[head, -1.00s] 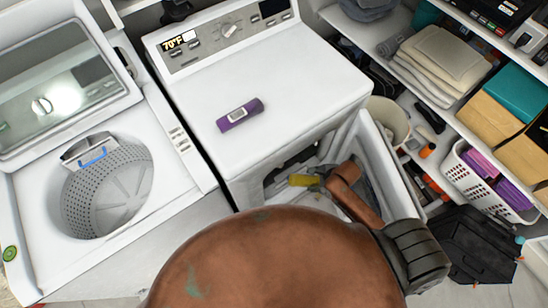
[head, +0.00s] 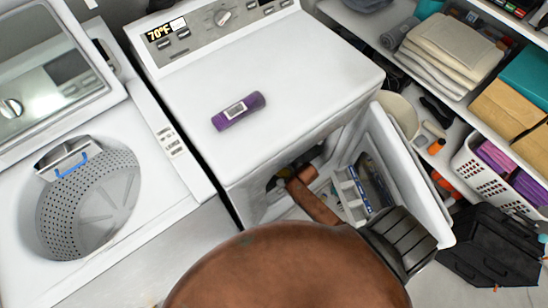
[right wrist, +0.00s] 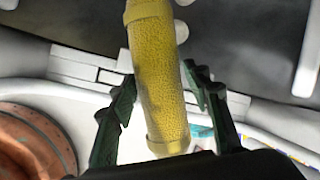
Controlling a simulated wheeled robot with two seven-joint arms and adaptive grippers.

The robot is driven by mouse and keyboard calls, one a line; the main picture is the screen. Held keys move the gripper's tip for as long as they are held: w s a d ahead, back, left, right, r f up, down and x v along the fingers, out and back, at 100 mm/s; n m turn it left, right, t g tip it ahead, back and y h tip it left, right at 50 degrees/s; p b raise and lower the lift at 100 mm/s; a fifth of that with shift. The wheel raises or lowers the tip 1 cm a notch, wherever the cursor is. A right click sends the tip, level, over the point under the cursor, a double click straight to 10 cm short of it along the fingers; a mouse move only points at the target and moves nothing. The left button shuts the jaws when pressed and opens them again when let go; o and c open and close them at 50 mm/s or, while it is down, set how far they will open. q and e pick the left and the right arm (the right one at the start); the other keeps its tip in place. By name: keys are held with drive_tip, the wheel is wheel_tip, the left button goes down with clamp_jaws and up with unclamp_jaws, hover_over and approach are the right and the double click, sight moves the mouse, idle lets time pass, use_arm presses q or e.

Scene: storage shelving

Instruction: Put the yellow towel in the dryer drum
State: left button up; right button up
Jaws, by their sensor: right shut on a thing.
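The yellow towel (right wrist: 155,60) is a rolled, textured cylinder in the right wrist view. My right gripper (right wrist: 158,78) is shut on it, with one dark green finger on each side. Behind the towel is the dark grey interior of the dryer drum (right wrist: 245,35), with the pale rim below it. In the head view the white dryer (head: 300,75) has its door (head: 410,165) open to the right. My right forearm reaches into the front opening, where the gripper and towel are mostly hidden by shadow and the dryer's edge. My left gripper is out of view.
A purple bottle (head: 238,111) lies on the dryer top. An open washer with a perforated drum (head: 90,205) stands at the left. Shelves with folded towels (head: 445,55), a white basket (head: 480,170) and a black case (head: 490,250) are at the right, near the open door.

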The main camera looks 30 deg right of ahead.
drive_tip(key=w, duration=0.1)
drive_tip(key=w+b, duration=0.1)
drive_tip(key=w, duration=0.3)
drive_tip(key=shift+d+f, duration=0.15)
drive_tip(key=shift+d, duration=0.25)
drive_tip(key=w, duration=0.1)
drive_tip(key=w+b, duration=0.1)
drive_tip(key=w, duration=0.1)
drive_tip(key=w+b, duration=0.1)
drive_tip(key=w, duration=0.1)
drive_tip(key=shift+w+d, duration=0.15)
drive_tip(key=shift+d, duration=0.15)
drive_tip(key=shift+w, duration=0.45)
drive_tip(key=shift+w+d+b, duration=0.1)
drive_tip(key=shift+w+b, duration=0.25)
drive_tip(key=shift+w, duration=0.1)
wheel_tip(320, 180, down, 3)
drive_tip(key=shift+b, duration=0.95)
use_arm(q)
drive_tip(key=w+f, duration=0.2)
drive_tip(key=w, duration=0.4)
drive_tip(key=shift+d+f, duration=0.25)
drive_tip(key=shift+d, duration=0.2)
use_arm(e)
drive_tip(key=shift+f, duration=0.1)
drive_tip(key=shift+f, duration=0.25)
drive_tip(key=o, duration=1.4)
drive_tip(key=shift+c, duration=0.2)
